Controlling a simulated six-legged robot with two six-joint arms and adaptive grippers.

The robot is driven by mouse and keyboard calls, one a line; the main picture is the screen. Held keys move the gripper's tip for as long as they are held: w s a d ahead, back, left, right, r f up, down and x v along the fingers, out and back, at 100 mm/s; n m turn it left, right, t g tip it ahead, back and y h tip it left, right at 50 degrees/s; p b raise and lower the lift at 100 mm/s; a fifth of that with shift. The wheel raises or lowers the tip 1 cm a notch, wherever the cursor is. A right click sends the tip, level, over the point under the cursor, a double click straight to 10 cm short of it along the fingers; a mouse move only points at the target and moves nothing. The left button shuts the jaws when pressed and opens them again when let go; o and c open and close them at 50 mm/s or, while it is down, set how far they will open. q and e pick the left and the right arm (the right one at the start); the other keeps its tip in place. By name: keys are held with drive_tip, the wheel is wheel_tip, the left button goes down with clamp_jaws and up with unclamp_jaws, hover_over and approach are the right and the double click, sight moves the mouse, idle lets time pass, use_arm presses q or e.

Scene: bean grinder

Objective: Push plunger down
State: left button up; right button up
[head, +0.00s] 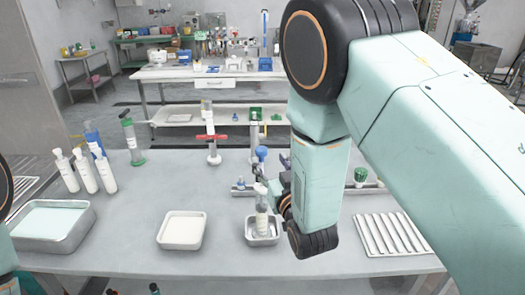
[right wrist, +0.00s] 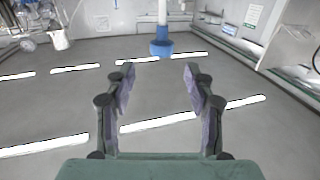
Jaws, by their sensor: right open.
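A small upright cylinder (head: 262,222) with pale contents stands in a small metal tray (head: 275,240) on the front table, and its narrower upper part may be the plunger. My right gripper (head: 284,182) is just to the right of the cylinder's upper part, largely hidden behind my own wrist. I cannot tell whether it touches the cylinder. In the right wrist view its two fingers (right wrist: 160,85) are spread apart with nothing between them. My left gripper is out of view.
A shallow metal tray (head: 182,231) and a larger tray (head: 52,228) stand to the left. White bottles (head: 84,172) and a green-topped cylinder (head: 132,140) stand behind them. A ridged metal rack (head: 392,235) lies at right. The table's middle left is clear.

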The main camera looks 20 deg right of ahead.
sight(262, 151)
drive_tip(key=w, duration=0.4)
drive_tip(key=w+p, duration=0.1)
drive_tip(key=w, duration=0.1)
drive_tip(key=shift+w+a+r, duration=0.15)
drive_tip(key=shift+w+a, duration=0.05)
drive_tip(key=shift+a, duration=0.05)
drive_tip(key=shift+w+d+f, duration=0.15)
drive_tip(key=shift+w, duration=0.3)
drive_tip(key=shift+w+d+f, duration=0.1)
drive_tip(key=shift+w+f, duration=0.05)
drive_tip(key=shift+w, duration=0.3)
drive_tip(key=shift+s+a+r, duration=0.15)
drive_tip(key=shift+s+a, duration=0.05)
drive_tip(key=shift+a, duration=0.05)
drive_tip(key=shift+c, duration=0.2)
drive_tip(key=shift+s+r, duration=0.1)
drive_tip(key=shift+c, duration=0.7)
drive_tip(key=shift+w+d+f, duration=0.2)
drive_tip(key=shift+d, duration=0.05)
drive_tip(key=c, duration=0.6)
drive_tip(key=shift+s+a+r, duration=0.15)
drive_tip(key=shift+s+a, duration=0.05)
clamp_jaws()
